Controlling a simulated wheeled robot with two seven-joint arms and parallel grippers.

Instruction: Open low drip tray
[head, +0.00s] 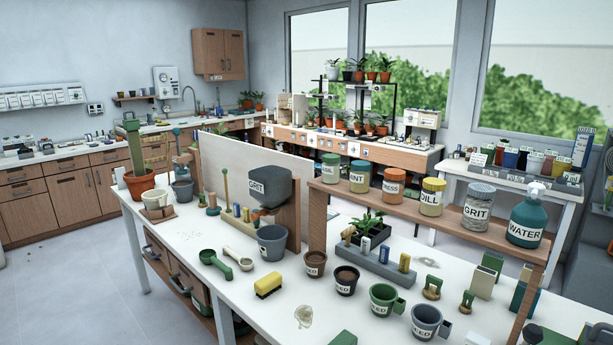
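Neither of my grippers is in view. I cannot tell for certain which thing is the low drip tray. Several wooden drawer fronts with dark handles (180,277) sit low under the left side of the near white table. Along the windows, a white bench has wooden drawer fronts (345,147) below its top and a dark shelf rack (393,100) with potted plants. A black square tray (384,237) holding a green seedling stands on the near table.
The near white table (222,300) carries a grit hopper (266,187), a grey pot (272,243), a yellow brush (268,284), small labelled pots and a wooden shelf (435,208) of labelled jars. Grey floor (75,270) is clear at the left.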

